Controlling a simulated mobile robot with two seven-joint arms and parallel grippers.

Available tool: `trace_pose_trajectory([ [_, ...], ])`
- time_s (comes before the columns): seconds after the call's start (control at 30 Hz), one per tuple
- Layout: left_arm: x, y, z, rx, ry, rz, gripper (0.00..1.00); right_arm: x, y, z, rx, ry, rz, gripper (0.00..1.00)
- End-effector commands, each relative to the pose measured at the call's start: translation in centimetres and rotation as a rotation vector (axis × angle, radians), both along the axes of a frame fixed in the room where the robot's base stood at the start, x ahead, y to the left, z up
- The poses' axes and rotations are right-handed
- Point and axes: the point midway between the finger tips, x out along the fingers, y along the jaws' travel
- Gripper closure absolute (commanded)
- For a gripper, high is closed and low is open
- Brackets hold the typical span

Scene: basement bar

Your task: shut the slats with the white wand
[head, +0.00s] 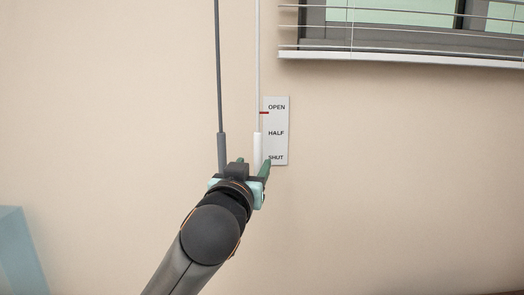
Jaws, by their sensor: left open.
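The white wand (257,150) hangs down the wall, a thin rod with a thicker white handle at its lower end. A dark grey wand (222,150) hangs parallel to it on the left. A light label plate (276,131) beside the white wand reads OPEN, HALF and SHUT. A red pointer (264,113) on the white wand is a little below OPEN. The blind's slats (400,28) are at the top right, with gaps showing the window. My left gripper (253,164) is open, its green-tipped fingers near the white handle's lower end; I cannot tell if they touch it.
The blind's white bottom rail (400,58) ends to the right of the wands. A blue translucent object (20,255) stands at the lower left. The beige wall around the wands is otherwise clear. A dark reddish edge shows at the bottom right.

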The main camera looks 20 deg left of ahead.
Motion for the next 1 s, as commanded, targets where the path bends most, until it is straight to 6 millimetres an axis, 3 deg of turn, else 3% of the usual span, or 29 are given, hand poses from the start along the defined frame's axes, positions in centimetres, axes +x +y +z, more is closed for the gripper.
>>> trace_pose_trajectory([
  [0.2, 4.2, 0.4, 0.2, 0.002, 0.002, 0.002, 0.47, 0.0, 0.0, 1.0, 0.0, 0.001, 0.001, 0.5],
  [0.43, 7.2, 0.6, 0.1, 0.0, 0.001, 0.001, 0.47, 0.0, 0.0, 1.6, 0.0, 0.001, 0.001, 0.5],
  [0.9, 8.4, 0.7, 0.0, 0.0, 0.0, -0.001, 0.47, 0.0, 0.0, 1.7, 0.0, 0.0, 0.0, 0.5],
  [1.0, 8.4, 0.7, 0.0, 0.0, 0.0, -0.001, 0.56, 0.0, 0.0, 1.7, 0.0, 0.0, 0.0, 0.5],
])
